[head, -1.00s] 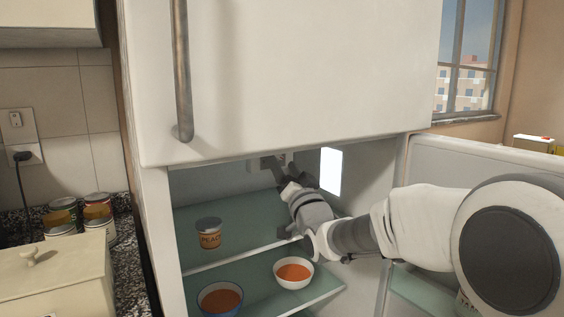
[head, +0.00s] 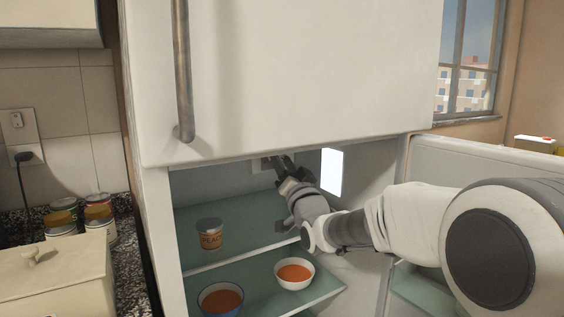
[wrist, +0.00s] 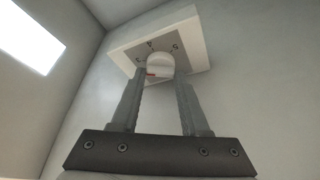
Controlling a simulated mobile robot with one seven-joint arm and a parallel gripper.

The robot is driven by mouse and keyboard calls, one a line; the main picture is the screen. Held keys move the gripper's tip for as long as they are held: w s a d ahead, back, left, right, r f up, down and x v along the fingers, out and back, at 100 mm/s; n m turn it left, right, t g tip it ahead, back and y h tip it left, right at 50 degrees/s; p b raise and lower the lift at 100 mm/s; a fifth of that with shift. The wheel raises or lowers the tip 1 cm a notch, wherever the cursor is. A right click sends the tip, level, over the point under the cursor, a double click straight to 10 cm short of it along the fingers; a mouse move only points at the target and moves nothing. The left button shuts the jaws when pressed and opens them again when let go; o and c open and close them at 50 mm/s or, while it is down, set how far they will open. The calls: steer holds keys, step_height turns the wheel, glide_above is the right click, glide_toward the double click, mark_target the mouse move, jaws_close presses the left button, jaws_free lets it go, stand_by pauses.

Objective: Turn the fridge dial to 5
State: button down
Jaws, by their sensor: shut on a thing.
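The fridge dial (wrist: 160,63) is a round white knob on a pale square panel (wrist: 124,49) at the back wall of the open lower fridge compartment. A red mark shows on the knob's lower left edge in the wrist view. My gripper (wrist: 161,75) is shut on the dial, one finger on each side.
The upper fridge door (head: 300,80) hangs just above my arm. The lower door (head: 480,160) stands open at right. Below my gripper, a glass shelf (head: 255,222) holds a peach can (head: 210,234). Two bowls (head: 294,272) of orange-red food stand lower. A lit panel (head: 332,171) is beside my gripper.

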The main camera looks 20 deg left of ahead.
steer(key=shift+m+h, duration=0.3)
steer(key=shift+m, duration=0.3)
steer(key=m+h, duration=0.1)
steer(key=m, duration=0.2)
steer(key=m+h+b, duration=0.1)
steer(key=m+h, duration=0.1)
steer(key=m, duration=0.2)
steer(key=m+h, duration=0.1)
steer(key=m, duration=0.3)
steer(key=shift+s+a+r+g, duration=0.1)
steer(key=shift+a+r+g, duration=0.05)
steer(key=shift+r+g, duration=0.15)
steer(key=shift+f, duration=0.1)
steer(key=shift+c, duration=2)
jaws_free()
